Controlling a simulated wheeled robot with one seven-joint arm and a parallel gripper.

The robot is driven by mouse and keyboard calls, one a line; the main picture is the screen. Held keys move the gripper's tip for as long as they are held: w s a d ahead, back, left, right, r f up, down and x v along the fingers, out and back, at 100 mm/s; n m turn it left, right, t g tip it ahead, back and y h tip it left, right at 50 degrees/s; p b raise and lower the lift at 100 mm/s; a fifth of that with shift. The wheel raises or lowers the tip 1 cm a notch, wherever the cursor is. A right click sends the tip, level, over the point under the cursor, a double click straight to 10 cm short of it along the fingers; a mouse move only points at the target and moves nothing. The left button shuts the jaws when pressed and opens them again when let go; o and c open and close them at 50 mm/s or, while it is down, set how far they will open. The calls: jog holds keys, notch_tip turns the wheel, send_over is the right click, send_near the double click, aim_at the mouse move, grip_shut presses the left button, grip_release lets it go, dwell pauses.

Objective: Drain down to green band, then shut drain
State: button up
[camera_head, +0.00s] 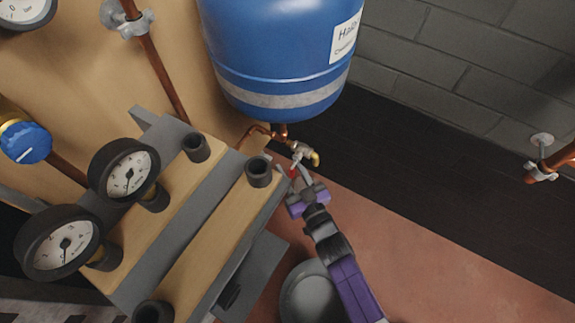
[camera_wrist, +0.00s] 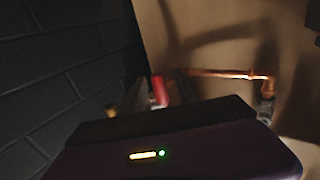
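A small drain valve (camera_head: 304,152) with a brass outlet (camera_head: 315,159) sits under the blue tank (camera_head: 275,45). Its red handle (camera_head: 293,173) is at the tips of my gripper (camera_head: 298,178). The red handle also shows in the wrist view (camera_wrist: 160,91), just beyond the dark gripper body. The fingers are small and partly hidden, so I cannot tell whether they are closed on the handle. Two round gauges, one upper (camera_head: 129,174) and one lower (camera_head: 62,248), face the head camera with needles pointing roughly downward. I cannot make out a green band on either.
A grey round container (camera_head: 311,296) stands on the reddish floor, partly behind my arm. A grey and wooden unit with dark pipe stubs (camera_head: 258,171) fills the left foreground. Copper pipe (camera_wrist: 230,74) runs close by in the wrist view. The floor at right is clear.

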jog(key=shift+x, duration=1.05)
grip_shut()
